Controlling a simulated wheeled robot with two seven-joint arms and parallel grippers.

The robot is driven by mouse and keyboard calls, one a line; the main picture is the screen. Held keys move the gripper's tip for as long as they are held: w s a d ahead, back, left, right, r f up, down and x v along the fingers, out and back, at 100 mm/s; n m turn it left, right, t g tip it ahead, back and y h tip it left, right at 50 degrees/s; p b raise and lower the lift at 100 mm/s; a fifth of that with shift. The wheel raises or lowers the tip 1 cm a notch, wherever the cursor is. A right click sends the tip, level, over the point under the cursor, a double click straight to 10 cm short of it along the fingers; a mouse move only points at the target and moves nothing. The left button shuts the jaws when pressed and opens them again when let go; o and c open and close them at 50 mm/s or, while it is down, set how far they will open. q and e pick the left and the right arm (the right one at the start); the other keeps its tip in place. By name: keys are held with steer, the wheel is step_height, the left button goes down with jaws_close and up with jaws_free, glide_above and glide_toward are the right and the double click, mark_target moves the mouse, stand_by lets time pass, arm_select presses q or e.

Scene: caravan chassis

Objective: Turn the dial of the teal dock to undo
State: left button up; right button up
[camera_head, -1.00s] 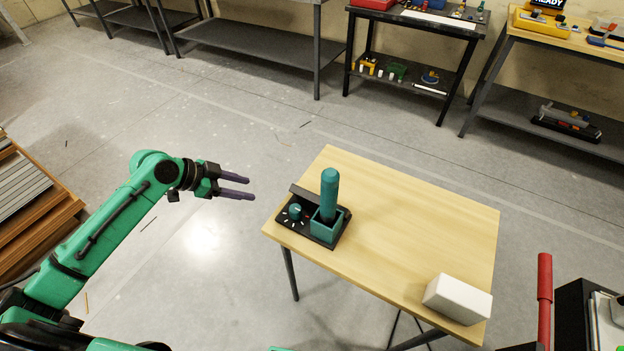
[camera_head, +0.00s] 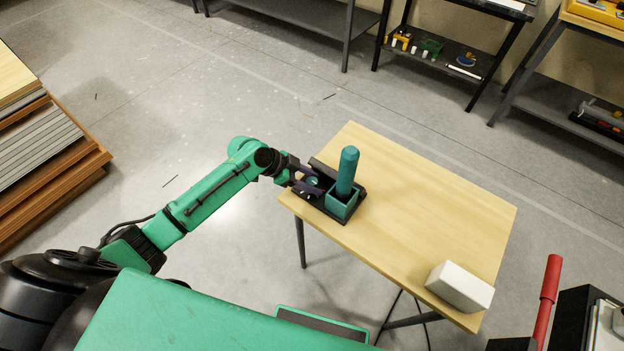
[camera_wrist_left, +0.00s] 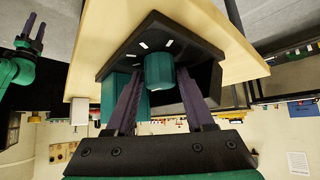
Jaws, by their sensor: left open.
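The dock has a black base (camera_head: 318,206) on the near left corner of the wooden table, with a teal square socket (camera_head: 342,206). A teal rod (camera_head: 347,172) stands upright in the socket. The teal dial (camera_head: 313,181), with white marks around it, is on the dock's left part. My left gripper (camera_head: 317,182) is open at the dial. In the left wrist view the dial (camera_wrist_left: 158,70) lies between its two purple fingers; I cannot tell whether they touch it. My right gripper (camera_wrist_left: 34,36) appears small at the upper left of the wrist view, with its fingers apart.
A white block (camera_head: 460,287) lies at the table's near right corner. The wooden tabletop (camera_head: 425,200) between it and the dock is clear. A raised black flap stands behind the dial. A red handle (camera_head: 549,290) rises at the lower right. Shelves stand along the back wall.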

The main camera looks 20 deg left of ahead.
arm_select(q)
jaws_close()
steer(key=n+t+p, duration=0.1)
steer(key=p, duration=0.1)
steer(key=n+y+p, duration=0.1)
steer(key=p, duration=0.1)
steer(key=n+t+p, duration=0.1)
steer(key=n+p, duration=0.1)
steer(key=shift+r+t+y, duration=0.25)
steer(key=shift+t+y, duration=0.05)
steer(key=shift+w+f+n, duration=0.1)
steer(key=shift+f+n, duration=0.15)
steer(key=shift+n, duration=0.05)
jaws_free()
